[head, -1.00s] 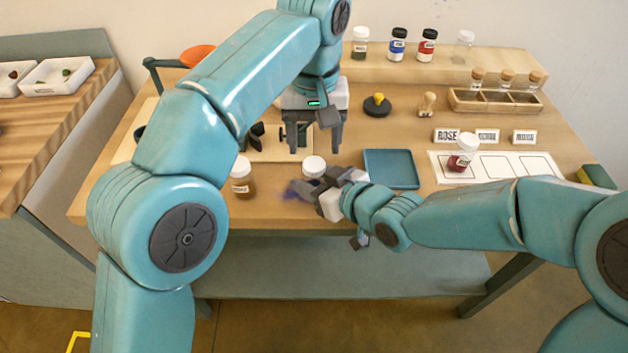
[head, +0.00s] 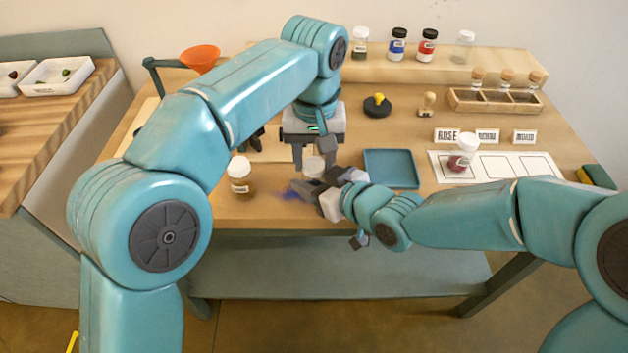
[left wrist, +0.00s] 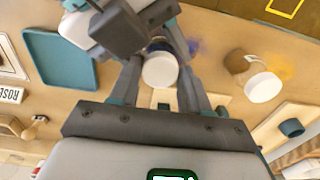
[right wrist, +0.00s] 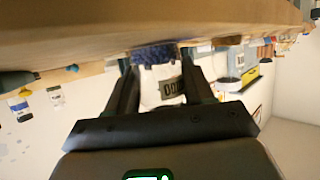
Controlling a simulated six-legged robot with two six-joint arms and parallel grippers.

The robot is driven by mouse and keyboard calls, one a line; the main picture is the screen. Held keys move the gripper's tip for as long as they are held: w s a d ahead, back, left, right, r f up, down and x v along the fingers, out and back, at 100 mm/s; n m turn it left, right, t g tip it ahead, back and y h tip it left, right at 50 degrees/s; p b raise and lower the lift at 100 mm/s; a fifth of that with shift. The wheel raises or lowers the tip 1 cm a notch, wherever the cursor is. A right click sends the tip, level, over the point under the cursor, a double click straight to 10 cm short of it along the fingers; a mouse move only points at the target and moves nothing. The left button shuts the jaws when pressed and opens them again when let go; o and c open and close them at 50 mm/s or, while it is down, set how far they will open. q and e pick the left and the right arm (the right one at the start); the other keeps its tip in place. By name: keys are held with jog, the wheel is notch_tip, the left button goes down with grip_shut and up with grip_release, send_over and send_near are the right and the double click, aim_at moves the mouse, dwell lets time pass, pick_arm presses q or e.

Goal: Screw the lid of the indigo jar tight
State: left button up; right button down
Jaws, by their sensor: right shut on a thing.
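The indigo jar's white lid (head: 313,166) shows at the front of the table, between the fingers of my left gripper (head: 314,158). The lid also shows between those fingers in the left wrist view (left wrist: 160,70). My left gripper is open and reaches down around the lid from above. My right gripper (head: 309,188) is shut on the indigo jar (right wrist: 158,88), whose label and dark blue pigment show between its fingers in the right wrist view. In the head view the jar's body is mostly hidden by the right gripper.
A blue tray (head: 391,168) lies to the right, and a rose jar (head: 463,153) stands on the white card. A blue smear (head: 286,193) marks the table beside the right gripper.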

pick_arm(q)
jog(key=shift+o, duration=1.2)
jog(key=shift+r, duration=2.25)
jog(key=o, duration=0.6)
jog(key=shift+c, duration=0.2)
pick_arm(e)
jog(key=shift+c, duration=1.7)
grip_release()
